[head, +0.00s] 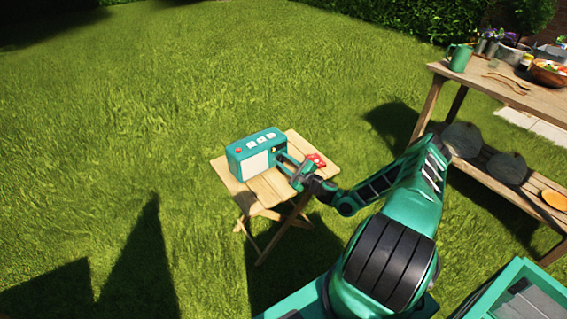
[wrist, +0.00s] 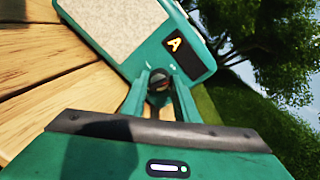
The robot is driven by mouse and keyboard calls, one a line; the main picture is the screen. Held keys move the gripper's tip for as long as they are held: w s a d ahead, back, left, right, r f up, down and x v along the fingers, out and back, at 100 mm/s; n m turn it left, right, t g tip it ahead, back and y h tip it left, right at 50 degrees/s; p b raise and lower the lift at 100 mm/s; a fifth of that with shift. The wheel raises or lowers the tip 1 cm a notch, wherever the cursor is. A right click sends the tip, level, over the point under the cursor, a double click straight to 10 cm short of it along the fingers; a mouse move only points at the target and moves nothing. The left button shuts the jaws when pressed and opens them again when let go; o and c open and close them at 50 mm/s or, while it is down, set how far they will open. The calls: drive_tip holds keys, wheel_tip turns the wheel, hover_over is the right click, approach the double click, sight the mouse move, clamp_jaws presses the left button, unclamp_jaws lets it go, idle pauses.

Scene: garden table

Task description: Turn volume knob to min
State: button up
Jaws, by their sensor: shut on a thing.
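A teal radio (head: 257,152) with a pale speaker front stands on a small wooden folding table (head: 237,191). In the wrist view the radio (wrist: 196,58) shows its speaker panel and a black panel with a yellow letter A. A small dark volume knob (wrist: 157,82) sits on the radio's face below that panel. My gripper (wrist: 159,95) has its two teal fingers closed on the knob, one at each side. In the head view my gripper (head: 281,165) reaches the radio from the right. The knob's pointer cannot be made out.
A red item (head: 316,160) lies on the folding table right of the radio, close to my arm. A larger wooden table (head: 500,88) at the right holds a green mug (head: 459,57), a bowl (head: 549,73) and other items. Open grass surrounds the folding table.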

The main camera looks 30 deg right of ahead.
drive_tip(key=shift+a+f+n, duration=0.1)
drive_tip(key=shift+a+n, duration=0.1)
drive_tip(key=shift+n, duration=0.9)
drive_tip(key=o, duration=0.8)
drive_tip(key=shift+s+d, duration=0.1)
drive_tip(key=s, duration=0.3)
drive_tip(key=s+d, duration=0.1)
drive_tip(key=s, duration=0.6)
drive_tip(key=shift+s+d+r, duration=0.15)
drive_tip(key=shift+s+r, duration=0.1)
drive_tip(key=shift+r, duration=0.05)
drive_tip(key=shift+r, duration=0.1)
